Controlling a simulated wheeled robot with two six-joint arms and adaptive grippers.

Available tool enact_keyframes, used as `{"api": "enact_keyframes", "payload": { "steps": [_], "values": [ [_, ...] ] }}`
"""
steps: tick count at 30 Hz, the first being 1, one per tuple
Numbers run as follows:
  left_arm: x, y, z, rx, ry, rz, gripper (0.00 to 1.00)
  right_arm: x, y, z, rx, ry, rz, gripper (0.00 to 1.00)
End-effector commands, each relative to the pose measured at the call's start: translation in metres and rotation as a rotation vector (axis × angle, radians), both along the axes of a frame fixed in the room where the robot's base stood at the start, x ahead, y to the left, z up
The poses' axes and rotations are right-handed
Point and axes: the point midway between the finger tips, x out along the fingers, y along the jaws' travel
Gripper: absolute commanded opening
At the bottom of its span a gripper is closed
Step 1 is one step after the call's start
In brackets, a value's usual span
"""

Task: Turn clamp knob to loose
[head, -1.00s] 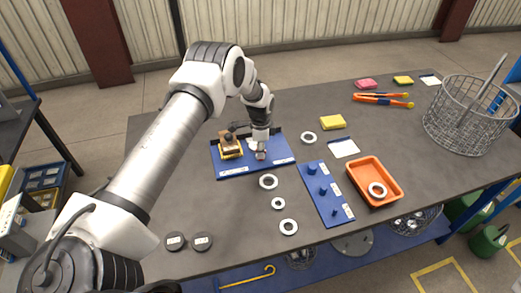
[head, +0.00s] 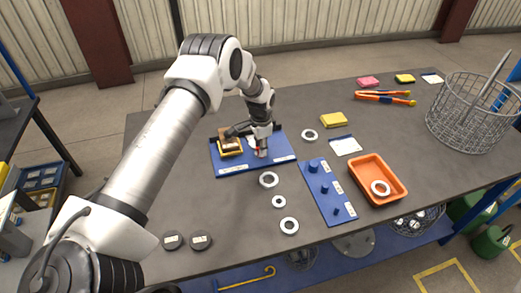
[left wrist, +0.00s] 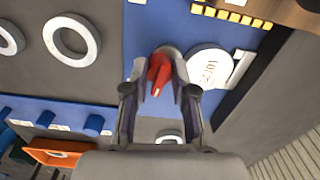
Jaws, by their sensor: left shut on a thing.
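The clamp knob is a red lever-like piece (left wrist: 158,74) in the left wrist view, on the blue fixture board (head: 283,139). My left gripper (head: 262,150) points down over the right part of this board. In the left wrist view its two fingers (left wrist: 160,68) stand on either side of the red knob and are shut on it. A white round dial (left wrist: 208,68) with markings lies beside the knob. In the head view the fingers hide much of the knob. My right gripper is not in view.
A yellow-based block (head: 230,147) stands on the board just left of my gripper. Metal rings (head: 269,180) lie in front. A blue peg board (head: 328,206), an orange tray (head: 369,166) and a wire basket (head: 465,118) are to the right. The table's left front is mostly clear.

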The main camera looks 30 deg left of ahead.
Motion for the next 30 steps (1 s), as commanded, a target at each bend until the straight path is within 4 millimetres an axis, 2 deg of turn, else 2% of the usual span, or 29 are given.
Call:
{"api": "enact_keyframes", "payload": {
  "steps": [1, 9, 30],
  "values": [
    [-0.003, -0.001, -0.007, -0.002, 0.010, 0.040, 0.00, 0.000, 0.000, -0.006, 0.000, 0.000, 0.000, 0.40],
    [-0.004, -0.002, -0.006, -0.002, 0.011, 0.298, 0.00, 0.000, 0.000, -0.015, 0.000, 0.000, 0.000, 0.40],
    [-0.004, -0.002, -0.005, 0.000, 0.012, 0.963, 0.00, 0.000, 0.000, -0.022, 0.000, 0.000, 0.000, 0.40]
  ]
}}
